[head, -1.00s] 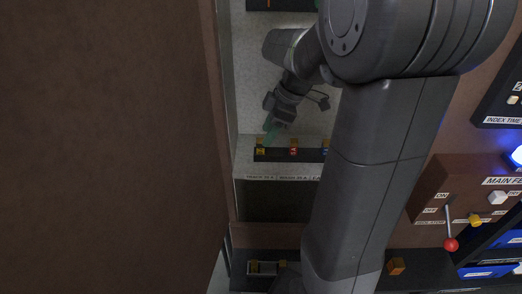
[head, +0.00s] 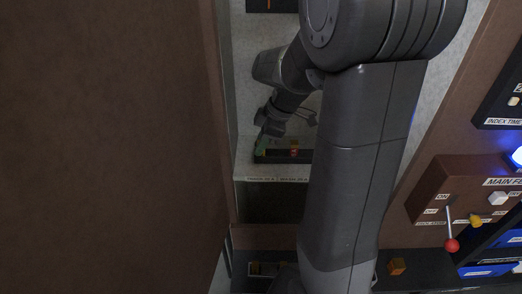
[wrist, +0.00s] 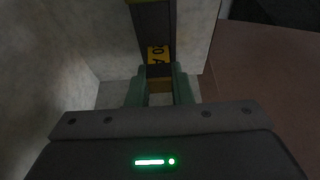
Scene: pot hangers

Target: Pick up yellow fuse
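The yellow fuse (wrist: 158,54) shows in the wrist view as a yellow face with dark lettering on a dark body, just beyond and between my fingertips. My gripper (wrist: 161,72) has its two greenish fingers on either side of the fuse's dark body, with a tan part between them. I cannot tell whether the fingers touch it. In the head view my gripper (head: 261,146) is at the left end of the dark fuse rack (head: 280,159) and hides the yellow fuse.
A red fuse (head: 294,153) sits in the rack just right of my gripper. The pale cabinet wall and a brown panel (head: 110,150) stand close on the left. A control box with a red-knobbed lever (head: 452,245) is at the right.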

